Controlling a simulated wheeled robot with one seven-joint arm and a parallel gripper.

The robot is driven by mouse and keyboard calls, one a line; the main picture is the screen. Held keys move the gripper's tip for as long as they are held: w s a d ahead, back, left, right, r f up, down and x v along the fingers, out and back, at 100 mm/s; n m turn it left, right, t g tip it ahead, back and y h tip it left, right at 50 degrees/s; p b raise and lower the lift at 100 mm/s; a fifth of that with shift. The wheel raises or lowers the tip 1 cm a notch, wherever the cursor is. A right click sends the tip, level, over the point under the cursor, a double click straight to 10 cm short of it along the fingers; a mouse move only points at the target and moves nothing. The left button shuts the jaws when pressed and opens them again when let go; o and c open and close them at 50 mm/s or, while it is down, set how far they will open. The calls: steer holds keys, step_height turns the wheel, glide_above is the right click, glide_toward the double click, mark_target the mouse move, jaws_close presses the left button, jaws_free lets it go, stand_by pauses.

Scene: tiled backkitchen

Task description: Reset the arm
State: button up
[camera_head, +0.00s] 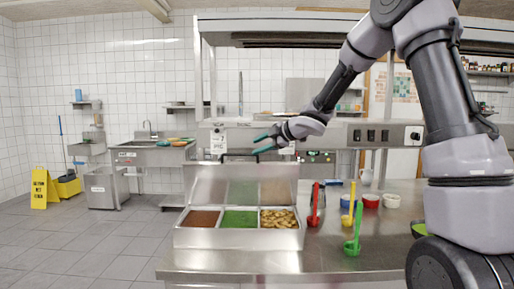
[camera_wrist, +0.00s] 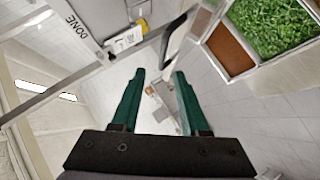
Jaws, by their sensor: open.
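My gripper (camera_head: 264,141) is raised in the air above the steel food container on the counter, in the head view. Its two green fingers point left and are apart, with nothing between them. In the wrist view the green fingers (camera_wrist: 158,100) are spread, with only distant floor and fixtures seen between them. My arm comes in from the right side of the head view and bends down to the gripper.
A steel container (camera_head: 210,237) with brown, green and chunky food sits on the counter (camera_head: 345,262). Red (camera_head: 314,205), yellow (camera_head: 350,205) and green (camera_head: 352,247) ladles stand right of it. A shelf unit (camera_head: 225,138) rises behind. A yellow floor sign (camera_head: 40,188) stands far left.

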steer(key=s+d+r+m+t+h, duration=0.2)
steer(key=d+r+m+t+h, duration=0.15)
steer(key=d+r+m, duration=0.45)
steer(key=s+d+r+m+h, duration=0.2)
steer(key=s+d+m+h, duration=0.4)
steer(key=s+d+m, duration=0.5)
steer(key=s+d+f+m+g+y, duration=0.1)
steer(key=s+f+m+g, duration=0.1)
steer(key=s, duration=0.9)
steer(key=s+d+f+m+g+y, duration=0.1)
steer(key=s+m, duration=0.4)
steer(key=s, duration=0.6)
steer(key=shift+s+d+f+g, duration=0.3)
steer(key=shift+d+f+g, duration=0.3)
steer(key=shift+g, duration=0.45)
